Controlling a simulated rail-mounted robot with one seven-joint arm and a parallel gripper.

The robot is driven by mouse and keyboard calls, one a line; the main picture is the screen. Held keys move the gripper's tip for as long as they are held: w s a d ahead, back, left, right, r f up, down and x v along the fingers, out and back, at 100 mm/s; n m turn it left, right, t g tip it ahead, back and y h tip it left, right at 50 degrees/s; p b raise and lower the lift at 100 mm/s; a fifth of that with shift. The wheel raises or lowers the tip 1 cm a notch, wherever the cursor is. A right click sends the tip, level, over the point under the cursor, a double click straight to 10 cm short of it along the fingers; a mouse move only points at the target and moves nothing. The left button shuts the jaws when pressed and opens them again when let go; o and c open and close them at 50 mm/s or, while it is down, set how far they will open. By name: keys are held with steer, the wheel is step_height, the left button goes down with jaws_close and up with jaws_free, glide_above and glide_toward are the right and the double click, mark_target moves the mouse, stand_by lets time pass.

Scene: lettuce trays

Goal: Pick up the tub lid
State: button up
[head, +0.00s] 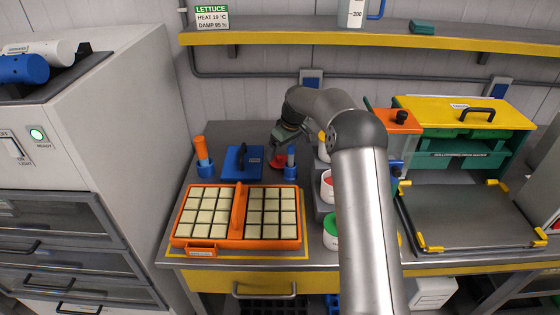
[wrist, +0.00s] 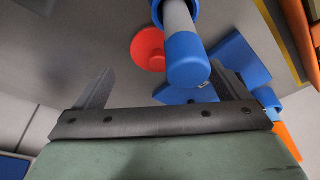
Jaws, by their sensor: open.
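The tub lid (head: 277,162) is a red disc lying on the grey bench, behind the seed tray and beside a blue-capped tool. In the wrist view the red lid (wrist: 146,52) shows a small round knob and is partly covered by the tool. My gripper (head: 274,147) is above and just behind the lid, apart from it. In the wrist view my gripper (wrist: 162,70) has its two fingers spread wide with nothing held between them. The lid lies beyond the fingers, towards the upper middle of that view.
The grey tool with blue ends (wrist: 184,40) stands upright close to the lid, in a blue holder (head: 290,173). A blue block with a handle (head: 243,163) stands to the left. An orange tray (head: 239,212) lies in front. White tubs (head: 327,187) stand at right.

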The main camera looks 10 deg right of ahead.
mark_target(281, 157)
steer(key=shift+p+x, duration=0.8)
steer(key=shift+x, duration=1.9)
steer(key=shift+w+r, duration=0.1)
steer(key=shift+w, duration=0.05)
steer(key=c, duration=1)
